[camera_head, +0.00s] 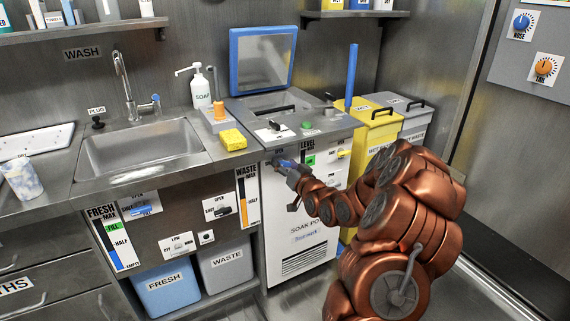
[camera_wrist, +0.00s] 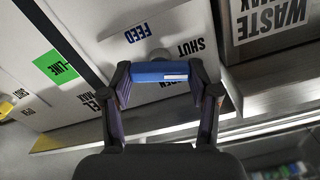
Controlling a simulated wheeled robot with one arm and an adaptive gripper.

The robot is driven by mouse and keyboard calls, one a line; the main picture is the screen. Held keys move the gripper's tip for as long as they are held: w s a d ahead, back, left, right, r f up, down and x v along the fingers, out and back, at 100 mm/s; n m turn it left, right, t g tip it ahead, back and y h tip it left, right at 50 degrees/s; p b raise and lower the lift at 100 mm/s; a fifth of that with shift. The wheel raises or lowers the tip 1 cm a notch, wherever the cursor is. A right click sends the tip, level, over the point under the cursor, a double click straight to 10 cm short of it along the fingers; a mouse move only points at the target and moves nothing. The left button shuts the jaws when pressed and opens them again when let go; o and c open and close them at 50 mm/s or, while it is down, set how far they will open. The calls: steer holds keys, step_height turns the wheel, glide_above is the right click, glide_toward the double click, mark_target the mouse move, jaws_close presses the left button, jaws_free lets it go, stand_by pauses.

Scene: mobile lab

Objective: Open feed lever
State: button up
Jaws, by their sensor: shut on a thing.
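The blue feed lever (camera_wrist: 162,72) lies across the middle of the wrist view, beside the upside-down labels FEED and SHUT; the label OPEN is partly hidden by a finger. My gripper (camera_wrist: 160,78) is shut on the lever, with one dark finger at each end of the blue bar. In the head view, my gripper (camera_head: 292,174) is at the upper left front of the white SOAK POT cabinet (camera_head: 312,262). There the blue lever (camera_head: 286,163) shows only as a small patch at the fingers.
A level gauge (camera_head: 309,160) and a yellow lever (camera_head: 344,154) sit right of the feed lever. A waste gauge (camera_head: 248,198) is to the left, on the sink unit. The steel counter edge (camera_head: 305,146) overhangs just above my gripper. Yellow and grey bins (camera_head: 410,122) stand to the right.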

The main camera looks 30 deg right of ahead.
steer(key=o, duration=1.2)
steer(key=shift+c, duration=0.2)
steer(key=s, duration=0.7)
steer(key=shift+s+a, duration=0.25)
steer(key=shift+a, duration=0.05)
